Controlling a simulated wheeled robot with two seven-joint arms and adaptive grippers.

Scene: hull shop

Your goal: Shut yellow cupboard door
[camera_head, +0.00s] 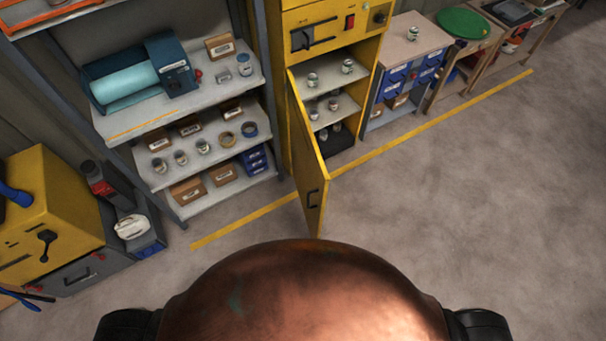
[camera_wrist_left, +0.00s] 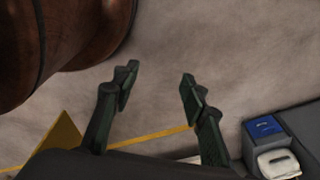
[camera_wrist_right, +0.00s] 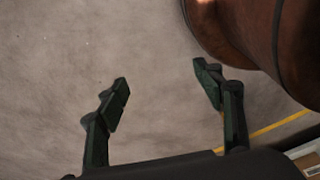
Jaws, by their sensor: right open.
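The yellow cupboard (camera_head: 275,80) stands against the back wall in the head view. Its door (camera_head: 308,165) is hinged at the left and stands wide open, jutting out toward me. Small jars show on the shelves inside. My left gripper (camera_wrist_left: 158,85) is open and empty above the floor in the left wrist view. My right gripper (camera_wrist_right: 163,82) is open and empty above the floor in the right wrist view. Neither gripper shows in the head view, and neither touches the door.
A grey shelf rack (camera_head: 210,95) with jars and boxes stands left of the cupboard. A yellow machine (camera_head: 45,215) is at the far left. A bench (camera_head: 405,45) with blue bins stands to the right. The floor (camera_head: 440,210) right of the door is clear.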

